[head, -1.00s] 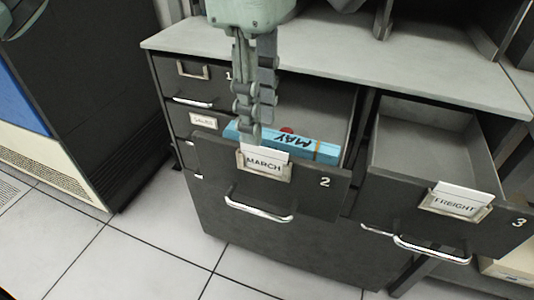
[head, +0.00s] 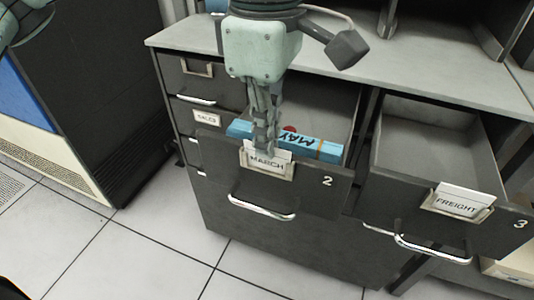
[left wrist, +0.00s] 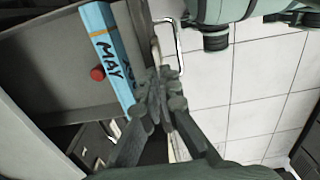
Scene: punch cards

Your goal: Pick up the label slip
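The label slip (head: 281,156), a white card reading MARCH, stands in the metal holder (head: 287,172) on the front of drawer 2 (head: 318,200). Its upper part sticks out above the holder. My left gripper (head: 267,150) points down at the slip and covers part of its top. In the left wrist view its fingers (left wrist: 160,88) are drawn together at the drawer's front edge. They look shut on the slip, though the fingers hide most of the contact. My right gripper is not in view.
A blue box marked MAY (head: 310,148) lies in open drawer 2, beside a small red thing (left wrist: 97,73). Drawer 3 (head: 470,233), with a FREIGHT slip (head: 464,197), is open at the right. A dark cabinet (head: 115,90) stands left; the floor in front is clear.

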